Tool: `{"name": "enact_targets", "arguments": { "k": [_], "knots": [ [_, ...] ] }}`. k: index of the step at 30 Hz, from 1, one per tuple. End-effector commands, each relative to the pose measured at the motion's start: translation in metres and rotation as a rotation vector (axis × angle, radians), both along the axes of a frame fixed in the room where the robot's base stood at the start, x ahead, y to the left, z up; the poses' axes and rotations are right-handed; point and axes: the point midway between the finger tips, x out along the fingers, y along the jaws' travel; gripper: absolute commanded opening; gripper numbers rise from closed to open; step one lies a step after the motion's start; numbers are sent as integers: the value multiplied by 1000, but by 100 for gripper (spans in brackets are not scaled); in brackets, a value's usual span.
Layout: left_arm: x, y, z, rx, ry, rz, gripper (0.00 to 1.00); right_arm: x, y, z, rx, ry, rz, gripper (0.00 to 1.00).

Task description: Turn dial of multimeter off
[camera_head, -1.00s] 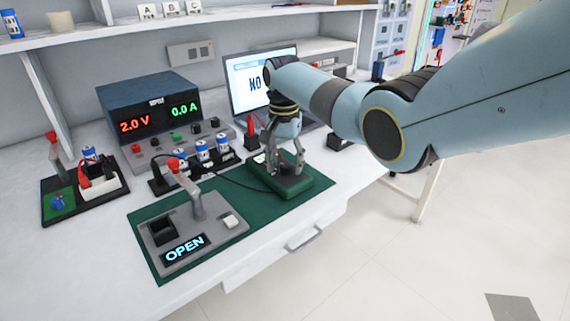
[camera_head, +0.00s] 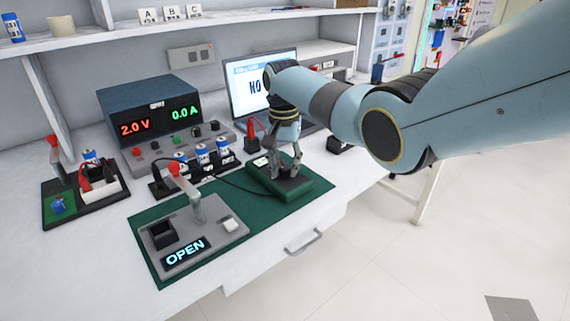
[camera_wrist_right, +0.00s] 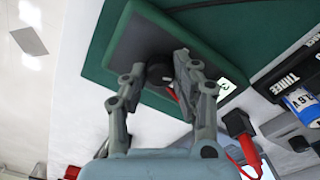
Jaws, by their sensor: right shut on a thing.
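The multimeter (camera_head: 304,188) is a dark green block lying on the green mat (camera_head: 233,205) in the head view. It also shows in the right wrist view (camera_wrist_right: 130,45), with a small light display at one end. My right gripper (camera_head: 286,176) reaches down over it. In the right wrist view my right gripper (camera_wrist_right: 163,62) has its fingers on both sides of a dark round dial (camera_wrist_right: 159,74) and is shut on it. The fingers partly hide the dial, so its setting cannot be read. My left gripper is not in view.
A grey switch box (camera_head: 205,225) reading OPEN, with an upright red-tipped lever, stands left of the multimeter. Batteries (camera_head: 202,152) stand in a black holder behind. A power supply (camera_head: 150,110) reads 2.0 V and 0.0 A. A red probe (camera_head: 251,135) stands near the laptop.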

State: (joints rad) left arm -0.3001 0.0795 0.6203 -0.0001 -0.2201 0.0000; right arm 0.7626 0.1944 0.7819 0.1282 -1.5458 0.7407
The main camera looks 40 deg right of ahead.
Motion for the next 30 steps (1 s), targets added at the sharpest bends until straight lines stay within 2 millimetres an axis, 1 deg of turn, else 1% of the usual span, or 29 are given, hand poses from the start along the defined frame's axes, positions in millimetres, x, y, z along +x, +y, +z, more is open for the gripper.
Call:
{"name": "enact_targets", "arguments": {
  "k": [5,15,24,30],
  "knots": [
    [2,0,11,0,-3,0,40,0,0,2,1,1,110,0],
    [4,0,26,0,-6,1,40,0,1,2,2,1,399,0],
    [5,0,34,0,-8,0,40,1,1,1,1,-2,609,0],
    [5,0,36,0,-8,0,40,0,1,1,1,0,693,0]
  ]
}}
